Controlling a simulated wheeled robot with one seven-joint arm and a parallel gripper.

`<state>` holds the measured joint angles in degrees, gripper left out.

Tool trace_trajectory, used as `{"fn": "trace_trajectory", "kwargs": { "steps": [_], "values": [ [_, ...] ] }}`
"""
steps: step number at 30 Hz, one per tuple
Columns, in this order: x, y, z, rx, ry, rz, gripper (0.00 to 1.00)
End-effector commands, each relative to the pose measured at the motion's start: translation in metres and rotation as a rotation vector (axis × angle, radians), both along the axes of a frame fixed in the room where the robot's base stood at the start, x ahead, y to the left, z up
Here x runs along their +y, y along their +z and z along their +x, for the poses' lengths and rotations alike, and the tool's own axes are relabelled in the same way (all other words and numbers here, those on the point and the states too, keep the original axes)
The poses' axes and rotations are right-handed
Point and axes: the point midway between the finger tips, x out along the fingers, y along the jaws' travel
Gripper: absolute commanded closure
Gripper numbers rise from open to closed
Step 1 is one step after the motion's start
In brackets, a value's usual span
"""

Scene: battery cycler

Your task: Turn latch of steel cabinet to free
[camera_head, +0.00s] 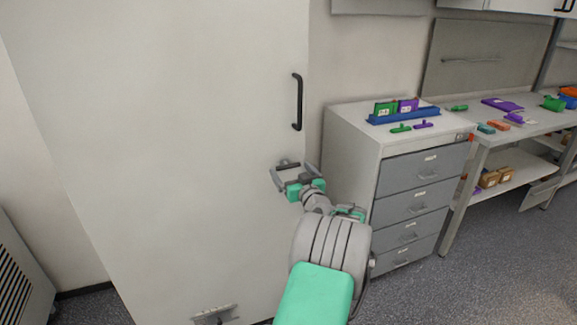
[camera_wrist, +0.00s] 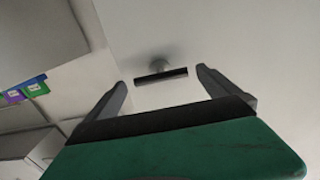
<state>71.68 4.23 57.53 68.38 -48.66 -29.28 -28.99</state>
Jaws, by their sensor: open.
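The steel cabinet (camera_head: 170,130) is a tall, pale door front that fills the left of the head view. Its latch (camera_wrist: 162,74) is a short dark bar on a round stem, lying nearly level in the wrist view. In the head view the latch (camera_head: 288,163) shows as a small dark bar just beyond my gripper. My gripper (camera_head: 292,171) is open and empty, facing the door. In the wrist view my gripper (camera_wrist: 162,80) has one finger on each side of the latch, with gaps at both ends. Whether the fingertips reach its depth is unclear.
A black door handle (camera_head: 298,102) stands out above the latch. A drawer unit (camera_head: 350,125) is close on the right, carrying a blue rack (camera_head: 403,115) with green and purple pieces. A workbench (camera_head: 535,128) is further right. A metal bracket (camera_head: 214,314) sits low on the door.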

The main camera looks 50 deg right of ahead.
Motion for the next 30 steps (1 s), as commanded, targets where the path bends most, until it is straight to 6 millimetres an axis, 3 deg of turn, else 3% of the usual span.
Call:
{"fn": "trace_trajectory", "kwargs": {
  "steps": [6,14,30],
  "values": [
    [-0.014,0.000,0.026,0.001,0.002,0.002,0.00],
    [-0.015,0.000,0.028,0.001,0.001,0.002,0.00],
    [-0.016,0.000,0.027,0.001,0.000,0.002,0.44]
  ]
}}
